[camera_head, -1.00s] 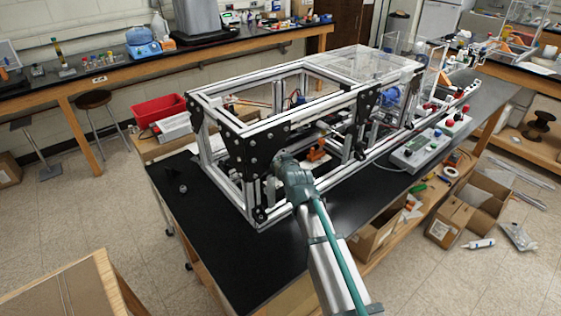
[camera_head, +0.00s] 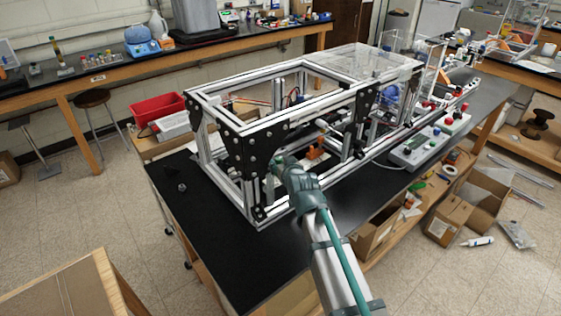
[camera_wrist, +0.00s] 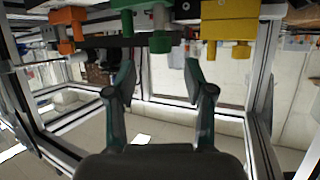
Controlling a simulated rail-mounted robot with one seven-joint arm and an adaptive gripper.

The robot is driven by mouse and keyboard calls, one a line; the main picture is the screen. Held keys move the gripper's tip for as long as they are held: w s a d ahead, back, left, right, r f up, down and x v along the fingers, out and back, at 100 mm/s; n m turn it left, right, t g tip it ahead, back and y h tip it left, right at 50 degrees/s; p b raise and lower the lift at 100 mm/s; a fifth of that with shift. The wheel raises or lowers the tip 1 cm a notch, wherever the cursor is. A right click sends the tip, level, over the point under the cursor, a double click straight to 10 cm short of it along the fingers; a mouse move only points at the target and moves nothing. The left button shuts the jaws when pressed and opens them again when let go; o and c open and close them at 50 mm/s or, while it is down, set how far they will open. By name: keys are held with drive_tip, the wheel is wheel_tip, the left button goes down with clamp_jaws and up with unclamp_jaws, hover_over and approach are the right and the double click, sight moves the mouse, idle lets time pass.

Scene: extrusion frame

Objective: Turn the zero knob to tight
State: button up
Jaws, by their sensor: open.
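My gripper (camera_wrist: 158,74) is open in the wrist view, its two teal fingers spread apart with nothing held between them. Just beyond the fingertips, at the top of the wrist view, is a green block (camera_wrist: 160,18) with a green round knob (camera_wrist: 160,42) sticking out toward the gap. An orange block (camera_wrist: 66,22) is to its left and a yellow block (camera_wrist: 230,20) to its right. No label shows which knob is the zero knob. In the head view my arm reaches into the front of the extrusion frame (camera_head: 262,206); the fingertips are hidden there.
Aluminium bars and black corner plates (camera_head: 252,150) surround the gripper closely. A grey control box (camera_head: 418,148) with buttons stands right of the frame. A small black part (camera_head: 182,187) lies on the black tabletop (camera_head: 215,235), which is otherwise clear at front left.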

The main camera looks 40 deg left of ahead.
drive_tip(key=v, duration=0.7)
drive_tip(key=n+g+y+b, duration=0.3)
drive_tip(key=n+g+b, duration=0.35)
drive_tip(key=b, duration=0.65)
approach(279, 158)
drive_tip(key=shift+m, duration=0.25)
drive_tip(key=p+x, duration=0.2)
drive_tip(key=x, duration=0.7)
drive_tip(key=shift+h, duration=0.3)
clamp_jaws()
